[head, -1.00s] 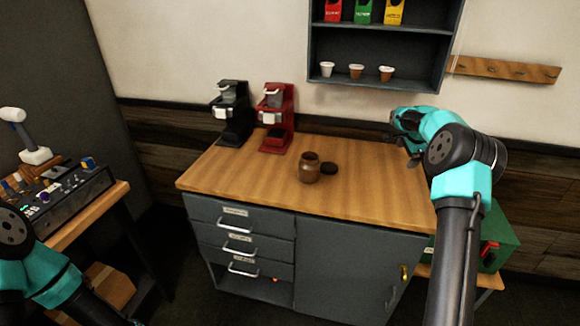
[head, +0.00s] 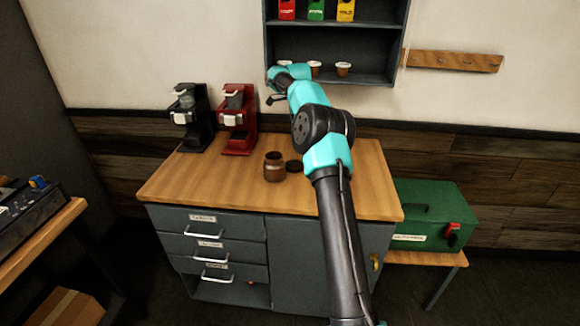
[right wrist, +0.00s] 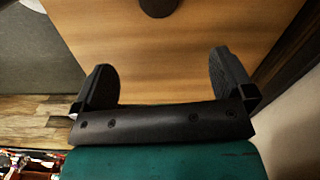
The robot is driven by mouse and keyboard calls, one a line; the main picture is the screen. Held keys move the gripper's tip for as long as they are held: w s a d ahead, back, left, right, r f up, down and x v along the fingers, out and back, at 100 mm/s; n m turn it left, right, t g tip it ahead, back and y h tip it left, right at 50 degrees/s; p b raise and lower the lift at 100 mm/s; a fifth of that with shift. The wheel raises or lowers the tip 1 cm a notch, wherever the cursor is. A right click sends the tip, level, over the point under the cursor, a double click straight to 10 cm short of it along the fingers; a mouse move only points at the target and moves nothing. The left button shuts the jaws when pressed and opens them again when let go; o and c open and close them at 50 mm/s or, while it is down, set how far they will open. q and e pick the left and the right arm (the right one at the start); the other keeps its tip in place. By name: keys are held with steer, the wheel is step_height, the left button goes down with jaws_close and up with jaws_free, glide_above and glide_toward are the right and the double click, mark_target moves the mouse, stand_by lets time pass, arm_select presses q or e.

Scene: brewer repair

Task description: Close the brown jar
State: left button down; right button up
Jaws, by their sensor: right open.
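The brown jar (head: 275,170) stands upright and open-topped on the wooden counter. Its dark round lid (head: 294,166) lies flat on the counter just right of it. My right gripper (head: 272,88) is above the back of the counter, in front of the shelf's lower edge, well apart from jar and lid. In the right wrist view my right gripper (right wrist: 163,68) is open with nothing between its fingers. A dark round thing (right wrist: 158,6) is cut off at that view's top edge; I cannot tell whether it is the jar or the lid. My left gripper is out of view.
A black brewer (head: 190,125) and a red brewer (head: 238,125) stand at the counter's back left. A wall shelf (head: 330,48) with small cups hangs behind my right arm. A green toolbox (head: 430,212) sits at right. The counter (head: 215,185) left of the jar is clear.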

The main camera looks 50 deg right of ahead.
steer(key=shift+f, duration=0.15)
glide_above(295, 164)
steer(key=f, duration=1.2)
steer(key=shift+s, duration=0.2)
steer(key=shift+f, duration=0.1)
steer(key=shift+a+f, duration=0.1)
steer(key=shift+f, duration=2.4)
steer(key=shift+c, duration=0.5)
steer(key=c, duration=0.7)
